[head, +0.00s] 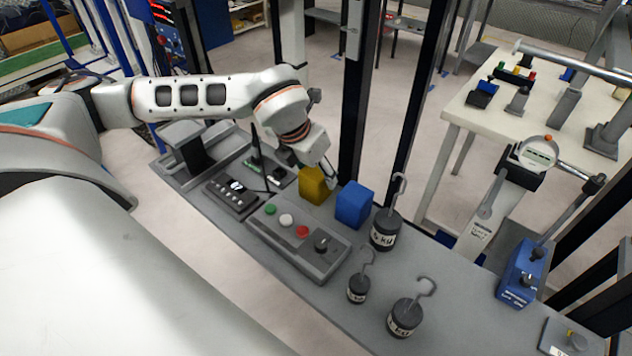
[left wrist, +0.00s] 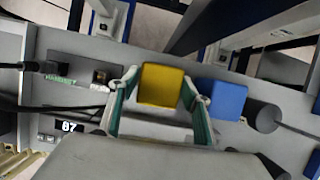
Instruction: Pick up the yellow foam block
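The yellow foam block (head: 314,185) stands on the grey bench top, left of the blue block (head: 354,205). My left gripper (head: 318,172) is lowered over the yellow block, with one finger showing at its right side. In the left wrist view, the yellow block (left wrist: 162,86) sits between the green-padded fingertips of my left gripper (left wrist: 160,80). The fingers are spread about as wide as the block, with what looks like a narrow gap on each side. The far finger is hidden in the head view. My right gripper is not in view.
The blue block (left wrist: 224,100) is close to the right finger. A button box (head: 300,240) lies in front, and a black keypad device (head: 232,194) to the left. Hooked weights (head: 386,230) stand to the right. A dark upright post (head: 358,100) rises behind the blocks.

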